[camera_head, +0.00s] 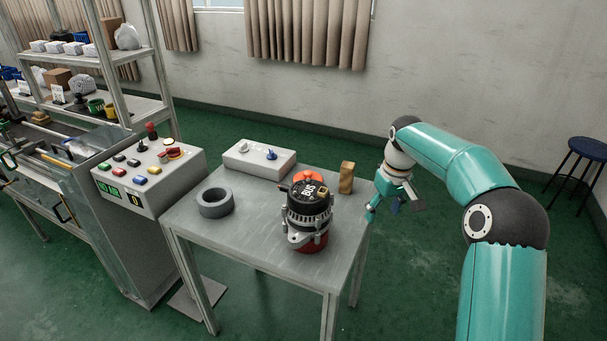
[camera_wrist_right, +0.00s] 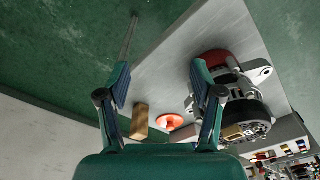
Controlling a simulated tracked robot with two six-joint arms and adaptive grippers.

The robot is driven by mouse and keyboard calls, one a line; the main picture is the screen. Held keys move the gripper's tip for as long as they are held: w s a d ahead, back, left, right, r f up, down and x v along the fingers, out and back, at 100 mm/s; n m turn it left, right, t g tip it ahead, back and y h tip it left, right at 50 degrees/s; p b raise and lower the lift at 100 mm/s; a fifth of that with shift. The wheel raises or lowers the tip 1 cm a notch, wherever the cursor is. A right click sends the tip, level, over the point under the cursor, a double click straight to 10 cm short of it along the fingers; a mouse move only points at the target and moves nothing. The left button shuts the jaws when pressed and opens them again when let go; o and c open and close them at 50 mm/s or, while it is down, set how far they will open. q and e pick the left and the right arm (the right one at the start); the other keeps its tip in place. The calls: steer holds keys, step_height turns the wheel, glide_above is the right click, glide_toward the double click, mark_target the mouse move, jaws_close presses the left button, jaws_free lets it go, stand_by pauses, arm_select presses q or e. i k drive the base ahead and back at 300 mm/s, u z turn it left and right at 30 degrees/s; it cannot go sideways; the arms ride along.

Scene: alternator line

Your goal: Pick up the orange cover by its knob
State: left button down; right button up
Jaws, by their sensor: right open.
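The orange cover (camera_head: 306,176) lies on the small grey table behind the alternator (camera_head: 308,215), which hides much of it in the head view. In the right wrist view the orange cover (camera_wrist_right: 170,121) is a round disc with a small raised knob, seen between the fingers near their bases. My right gripper (camera_head: 384,208) is open and empty beside the table's right edge, apart from the cover. Its two spread fingers also show in the right wrist view (camera_wrist_right: 160,76). My left gripper is in neither view.
A wooden block (camera_head: 346,178) stands right of the cover. A grey ring (camera_head: 215,203) lies at the table's left, and a light switch box (camera_head: 259,160) stands at the back. A button panel (camera_head: 150,183) adjoins on the left.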

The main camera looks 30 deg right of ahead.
mark_target(307, 173)
steer(key=i, duration=1.3)
